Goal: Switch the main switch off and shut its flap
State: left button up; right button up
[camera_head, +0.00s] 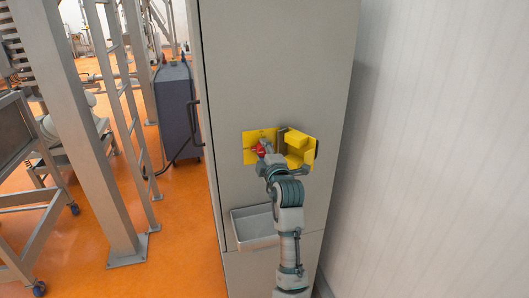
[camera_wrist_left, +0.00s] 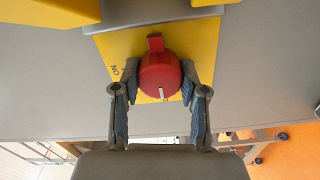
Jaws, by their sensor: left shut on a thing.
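The main switch is a red knob (camera_head: 260,149) on a yellow plate (camera_head: 248,157) on the front of a tall grey cabinet. In the left wrist view the red knob (camera_wrist_left: 158,78) sits between the fingers of my left gripper (camera_wrist_left: 158,88), with a white mark on its rim. Lettering reading ON, upside down, shows on the yellow plate beside it. My left gripper (camera_head: 266,162) is shut on the knob in the head view too. The yellow flap (camera_head: 300,145) stands open to the right of the switch. My right gripper is out of view.
The grey cabinet (camera_head: 270,70) has a small grey tray (camera_head: 254,228) low on its front, left of my arm. A pale wall (camera_head: 430,150) is close on the right. Metal posts (camera_head: 88,130) and a dark cabinet (camera_head: 178,110) stand left over an orange floor.

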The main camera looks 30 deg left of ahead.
pick_arm(q)
jog(key=shift+f, duration=0.5)
jog(key=o, duration=1)
jog(key=shift+o, duration=0.7)
jog(key=shift+r, duration=0.25)
jog(key=shift+d, duration=0.1)
jog(key=shift+s+d, duration=0.2)
jog(key=shift+d, duration=0.05)
jog(key=v, duration=1.1)
jog(key=shift+d, duration=0.1)
